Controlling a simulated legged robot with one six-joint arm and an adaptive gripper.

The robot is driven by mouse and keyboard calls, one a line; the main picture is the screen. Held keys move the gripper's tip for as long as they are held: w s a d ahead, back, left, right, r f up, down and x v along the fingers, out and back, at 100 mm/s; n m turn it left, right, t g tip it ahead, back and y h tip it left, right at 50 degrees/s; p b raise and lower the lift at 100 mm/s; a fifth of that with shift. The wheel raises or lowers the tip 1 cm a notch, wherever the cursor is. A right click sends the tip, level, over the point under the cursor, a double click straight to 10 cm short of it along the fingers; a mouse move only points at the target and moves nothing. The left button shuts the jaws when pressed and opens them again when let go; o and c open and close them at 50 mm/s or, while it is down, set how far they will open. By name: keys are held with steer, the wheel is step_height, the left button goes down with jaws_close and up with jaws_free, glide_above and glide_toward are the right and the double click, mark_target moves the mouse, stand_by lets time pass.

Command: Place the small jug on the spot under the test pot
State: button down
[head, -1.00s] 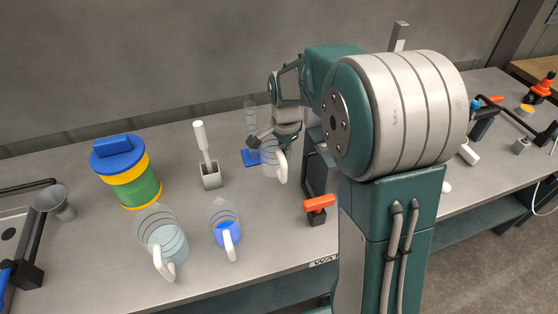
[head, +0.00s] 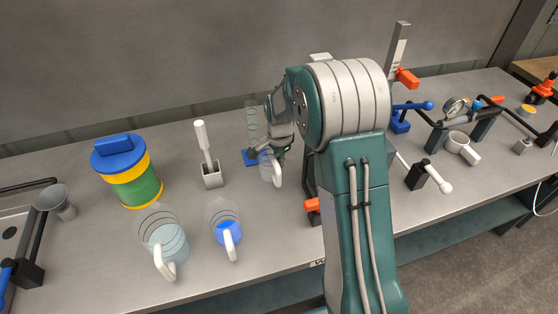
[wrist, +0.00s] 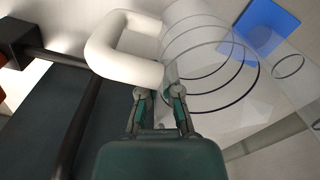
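The small jug (head: 266,173) is clear with dark rings and a white handle, near the back middle of the bench. It also shows in the wrist view (wrist: 208,62), with the handle (wrist: 122,66) in front of my fingers. My gripper (head: 279,150) is at the jug's handle side and seems closed on it; the finger contact is partly hidden. A blue square (head: 247,162) lies just behind the jug, below a clear ringed upright vessel (head: 252,122), which may be the test pot. Whether the jug touches the bench is unclear.
Two other handled jugs, one pale (head: 168,243) and one blue-filled (head: 227,236), stand front left. Pipes and valves (head: 440,132) crowd the right.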

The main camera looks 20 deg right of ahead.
steer(key=shift+f, duration=0.1)
steer(key=c, duration=0.8)
jaws_free()
